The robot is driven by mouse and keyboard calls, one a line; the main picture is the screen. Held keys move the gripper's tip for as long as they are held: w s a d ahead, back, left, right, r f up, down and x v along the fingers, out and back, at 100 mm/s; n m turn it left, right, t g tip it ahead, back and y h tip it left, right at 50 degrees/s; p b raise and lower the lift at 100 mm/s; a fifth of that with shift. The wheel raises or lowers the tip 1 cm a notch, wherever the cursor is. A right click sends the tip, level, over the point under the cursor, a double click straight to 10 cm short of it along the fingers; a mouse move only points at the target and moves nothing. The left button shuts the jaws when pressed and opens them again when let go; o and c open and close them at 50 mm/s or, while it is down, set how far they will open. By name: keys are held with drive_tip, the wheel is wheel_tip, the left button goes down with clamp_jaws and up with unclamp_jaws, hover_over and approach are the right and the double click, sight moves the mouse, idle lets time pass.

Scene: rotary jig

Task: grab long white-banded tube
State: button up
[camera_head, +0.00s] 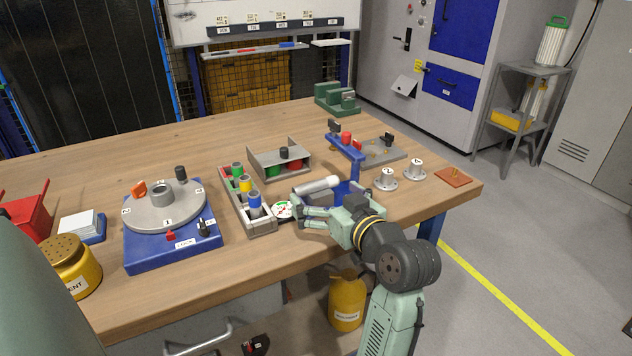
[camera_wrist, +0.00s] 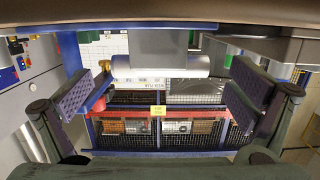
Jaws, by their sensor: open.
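The long white-banded tube (camera_head: 314,187) lies level in the head view, pale grey with a white end at its right. In the wrist view the tube (camera_wrist: 160,68) runs crosswise ahead of the fingers, against a grey block (camera_wrist: 160,43).
A grey tray (camera_head: 262,229) with several coloured cylinders and a round dial (camera_head: 283,210) stand left of my gripper. A blue stand (camera_head: 345,147) is behind it. White flanged parts (camera_head: 386,181) sit to the right. A blue-based rotary jig (camera_head: 142,254) stands further left.

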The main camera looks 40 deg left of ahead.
drive_tip(key=shift+x, duration=0.95)
drive_tip(key=shift+r, duration=0.1)
drive_tip(key=c, duration=1.1)
